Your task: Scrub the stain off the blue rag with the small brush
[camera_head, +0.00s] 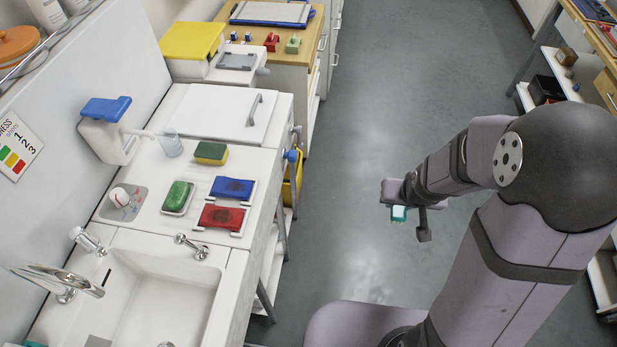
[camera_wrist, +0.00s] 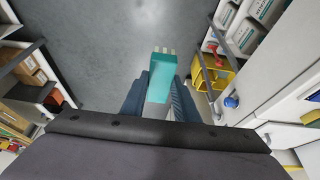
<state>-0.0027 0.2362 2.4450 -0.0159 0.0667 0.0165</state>
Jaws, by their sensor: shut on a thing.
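The blue rag (camera_head: 221,182) lies flat on a small tray on the white counter, with a dark stain across its middle. My gripper (camera_head: 409,216) is out over the grey floor, well to the right of the counter and apart from the rag. It is shut on a teal block-like thing (camera_head: 399,213), which looks like the small brush. In the wrist view the teal brush (camera_wrist: 160,82) sits between both fingers (camera_wrist: 161,92), with a few short pale tufts at its far end. Its lower part is hidden by the gripper.
A red rag (camera_head: 208,216) with a dark stain lies in front of the blue one. A sink (camera_head: 160,305) is in front. The floor (camera_head: 345,180) between is clear.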

